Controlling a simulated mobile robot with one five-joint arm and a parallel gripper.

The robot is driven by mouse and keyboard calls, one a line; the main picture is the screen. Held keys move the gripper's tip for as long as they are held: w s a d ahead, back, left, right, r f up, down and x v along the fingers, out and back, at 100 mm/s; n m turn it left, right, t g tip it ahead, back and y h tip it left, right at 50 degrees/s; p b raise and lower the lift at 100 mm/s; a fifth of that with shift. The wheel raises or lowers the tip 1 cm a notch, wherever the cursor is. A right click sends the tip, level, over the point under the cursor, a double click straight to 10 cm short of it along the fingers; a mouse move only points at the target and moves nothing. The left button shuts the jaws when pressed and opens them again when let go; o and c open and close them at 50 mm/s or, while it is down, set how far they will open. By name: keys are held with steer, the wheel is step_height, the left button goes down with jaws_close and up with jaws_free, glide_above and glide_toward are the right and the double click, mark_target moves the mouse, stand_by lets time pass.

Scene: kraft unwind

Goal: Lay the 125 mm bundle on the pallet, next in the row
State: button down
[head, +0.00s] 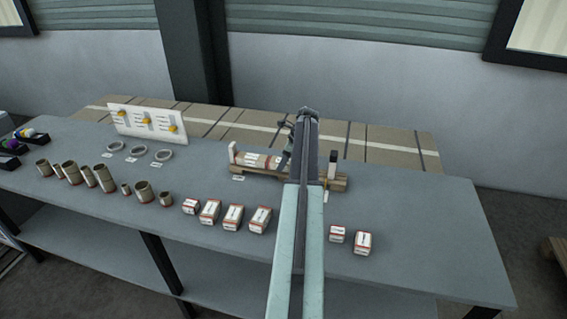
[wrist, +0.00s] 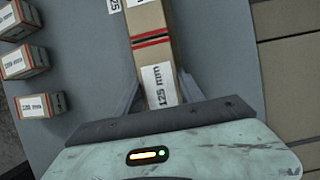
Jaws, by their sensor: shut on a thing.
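The 125 mm bundle (wrist: 159,82) is long and brown, with a white "125 mm" label and red and black bands beyond it. My gripper (wrist: 158,98) is shut on its near end in the wrist view. The pallet (head: 338,184) is a low wooden base on the table in the head view, behind my arm. A brown piece with red bands (head: 257,160) lies along its left part, beside a white end stop (head: 233,152). My arm hides the middle of the pallet, and I cannot tell whether the held bundle touches it.
Small white-labelled boxes (head: 233,217) stand in a row in front of the pallet, on both sides of my arm. Brown tubes (head: 72,173) and grey rings (head: 139,150) are at the left. A white board (head: 146,122) stands behind them. The table's right end (head: 430,220) is clear.

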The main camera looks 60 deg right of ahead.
steer(key=shift+f, duration=0.2)
stand_by(0.3)
steer(key=c, duration=0.7)
jaws_free()
steer(key=shift+o, duration=0.2)
steer(key=shift+r, duration=0.1)
steer(key=p+v, duration=0.7)
steer(key=v, duration=0.1)
steer(key=shift+w+a, duration=0.1)
